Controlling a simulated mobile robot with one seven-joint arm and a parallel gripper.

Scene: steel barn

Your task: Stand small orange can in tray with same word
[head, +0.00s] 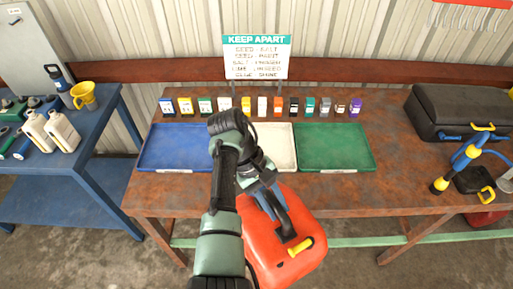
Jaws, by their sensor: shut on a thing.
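The small orange can (278,106) stands upright in a row of small cans along the back of the rusty table. Three trays lie in front of the row: a blue tray (172,134), a white tray (287,148) partly hidden behind my arm, and a green tray (335,147). Their front labels are too small to read. My gripper (272,206) is in front of the white tray, at the dark handle of a large orange-red jerrycan (285,262) with a yellow cap, and is shut on it. My wrist partly hides the fingers.
A KEEP APART sign (257,58) stands behind the cans. A black case (460,110) and a blue-and-yellow tool (462,165) are on the table's right. A blue bench (75,155) with bottles and a yellow mug (84,96) is at left. All three trays' visible floors look bare.

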